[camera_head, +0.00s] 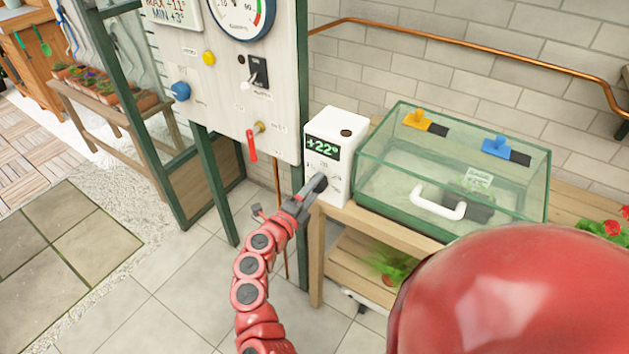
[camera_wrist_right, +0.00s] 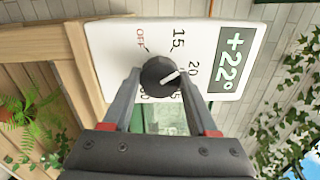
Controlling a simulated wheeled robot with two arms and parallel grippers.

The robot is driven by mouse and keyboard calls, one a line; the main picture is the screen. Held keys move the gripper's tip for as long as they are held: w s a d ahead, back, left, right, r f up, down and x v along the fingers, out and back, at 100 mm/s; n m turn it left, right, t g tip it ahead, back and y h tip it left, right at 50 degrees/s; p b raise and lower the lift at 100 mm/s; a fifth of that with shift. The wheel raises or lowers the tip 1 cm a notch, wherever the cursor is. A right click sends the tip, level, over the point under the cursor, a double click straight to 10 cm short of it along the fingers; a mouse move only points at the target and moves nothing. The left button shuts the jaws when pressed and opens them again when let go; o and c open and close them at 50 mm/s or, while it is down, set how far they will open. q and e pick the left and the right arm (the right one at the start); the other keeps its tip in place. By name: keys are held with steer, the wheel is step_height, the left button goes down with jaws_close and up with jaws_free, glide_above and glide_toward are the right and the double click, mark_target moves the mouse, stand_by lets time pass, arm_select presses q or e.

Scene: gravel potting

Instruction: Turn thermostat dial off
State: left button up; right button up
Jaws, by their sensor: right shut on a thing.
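The white thermostat box (camera_head: 341,128) stands at the left end of the wooden bench, with a green display reading +22°. Its black round dial (camera_head: 319,182) is low on the front face. In the right wrist view the dial (camera_wrist_right: 160,77) has a white pointer mark directed roughly at 20, away from the red OFF label (camera_wrist_right: 141,40). My right gripper (camera_head: 311,190) is shut on the dial, one finger on each side. In the wrist view its fingers (camera_wrist_right: 159,80) partly hide the lower numbers. My left gripper is not in view.
A glass case (camera_head: 450,165) with a white handle stands right of the thermostat on the bench (camera_head: 328,224). A panel (camera_head: 228,85) with a gauge, switch, knobs and red lever stands left. A copper pipe (camera_head: 440,42) runs along the brick wall. Tiled floor is free at lower left.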

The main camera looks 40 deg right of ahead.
steer(key=shift+r+n+p, duration=0.1)
steer(key=shift+n+p, duration=7.55)
steer(key=shift+n, duration=1.05)
steer(key=o, duration=1.4)
steer(key=shift+c, duration=0.2)
